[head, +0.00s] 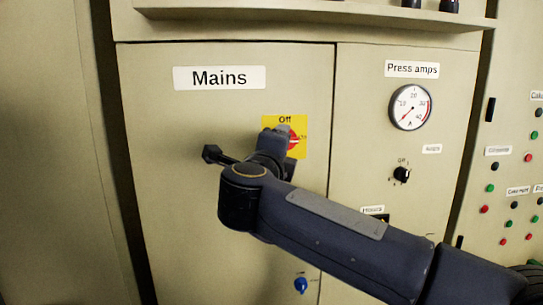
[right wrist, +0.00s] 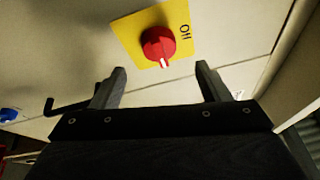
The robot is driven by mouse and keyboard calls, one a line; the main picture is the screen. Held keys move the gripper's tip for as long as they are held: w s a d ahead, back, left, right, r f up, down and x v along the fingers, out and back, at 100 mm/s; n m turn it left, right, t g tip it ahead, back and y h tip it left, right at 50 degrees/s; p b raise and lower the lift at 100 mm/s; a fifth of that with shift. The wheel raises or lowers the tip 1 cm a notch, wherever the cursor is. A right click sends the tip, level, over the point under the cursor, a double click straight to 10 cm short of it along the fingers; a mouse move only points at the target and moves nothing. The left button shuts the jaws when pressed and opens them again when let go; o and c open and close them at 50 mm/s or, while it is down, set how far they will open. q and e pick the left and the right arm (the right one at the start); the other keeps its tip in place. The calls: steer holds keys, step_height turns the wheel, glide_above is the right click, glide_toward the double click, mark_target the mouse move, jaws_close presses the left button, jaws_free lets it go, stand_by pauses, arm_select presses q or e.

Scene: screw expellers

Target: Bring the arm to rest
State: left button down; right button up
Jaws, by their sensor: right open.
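My right arm comes in from the lower right in the head view, with its right gripper (head: 276,142) in front of the mains switch. In the right wrist view the gripper (right wrist: 160,70) has its two fingers wide apart with nothing between them. The red switch knob (right wrist: 158,43) on its yellow plate (right wrist: 125,27) lies beyond the fingertips, apart from them. Its white mark points about a quarter turn away from the "Off" label. In the head view the knob (head: 292,141) is partly hidden by the gripper. My left gripper is not in view.
A black door handle (head: 212,154) sticks out close left of my gripper; it also shows in the right wrist view (right wrist: 66,106). A blue knob (head: 301,285) is below. The amps gauge (head: 411,107) and a black selector (head: 402,174) are on the right panel.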

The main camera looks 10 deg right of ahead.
steer(key=s+d+n+t+y, duration=0.3)
steer(key=s+d+n+y, duration=0.2)
steer(key=n+y, duration=0.5)
steer(key=s+d+f+n+g, duration=0.3)
steer(key=s+f+n+g, duration=0.3)
steer(key=s+f, duration=0.8)
steer(key=s+d+f+n+g, duration=0.4)
steer(key=s+f, duration=1)
steer(key=f, duration=0.7)
steer(key=n+g, duration=0.2)
steer(key=g, duration=0.2)
steer(key=shift+d+n, duration=0.15)
steer(key=shift+n, duration=0.15)
steer(key=shift+f, duration=0.1)
